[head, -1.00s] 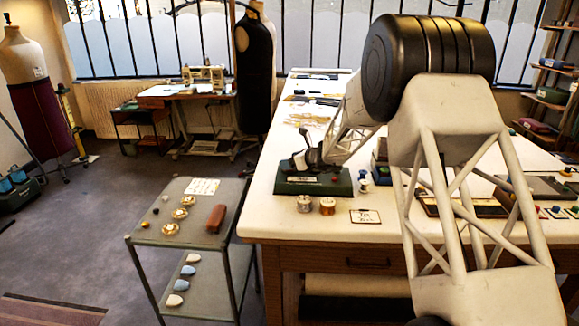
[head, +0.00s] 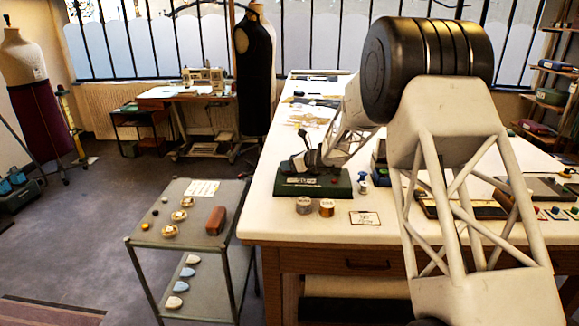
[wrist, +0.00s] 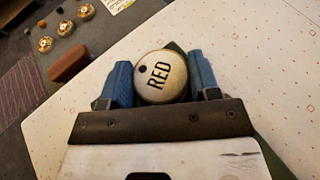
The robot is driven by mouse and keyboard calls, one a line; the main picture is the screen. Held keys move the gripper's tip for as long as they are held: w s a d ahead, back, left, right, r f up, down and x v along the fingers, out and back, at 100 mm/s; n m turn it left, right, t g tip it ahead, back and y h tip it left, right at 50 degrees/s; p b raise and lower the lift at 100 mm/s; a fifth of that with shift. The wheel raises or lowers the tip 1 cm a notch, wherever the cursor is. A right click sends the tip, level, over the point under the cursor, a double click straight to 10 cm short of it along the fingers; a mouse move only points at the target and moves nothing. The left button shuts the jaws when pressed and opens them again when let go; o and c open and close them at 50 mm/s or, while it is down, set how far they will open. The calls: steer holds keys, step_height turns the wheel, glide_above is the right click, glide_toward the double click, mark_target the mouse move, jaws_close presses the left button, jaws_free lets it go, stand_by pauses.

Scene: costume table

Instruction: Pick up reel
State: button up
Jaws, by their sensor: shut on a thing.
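In the wrist view a round, pale reel (wrist: 160,77) with a dark hole and the word RED on its face sits between the two blue fingers of my gripper (wrist: 161,82). The gripper is shut on it, one finger at each side. A strip of dark green shows behind the reel. In the head view my gripper (head: 308,162) is at the dark green box (head: 312,186) near the table's left edge. The reel cannot be made out clearly there.
Two spools, one silvery (head: 304,205) and one copper (head: 327,208), stand in front of the green box, with a small card (head: 365,218) to their right. A blue-and-white spool (head: 362,183) stands beside the box. A grey trolley (head: 190,238) stands left of the table (head: 290,232).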

steer(key=shift+r, duration=0.15)
steer(key=shift+r, duration=1.55)
steer(key=shift+s+d+r, duration=0.1)
steer(key=shift+s+r, duration=0.05)
steer(key=shift+s, duration=0.15)
steer(key=s+d+r, duration=0.1)
steer(key=s+d, duration=0.2)
steer(key=s, duration=1.2)
steer(key=shift+d+r, duration=0.15)
steer(key=shift+d, duration=0.2)
steer(key=shift+a, duration=0.15)
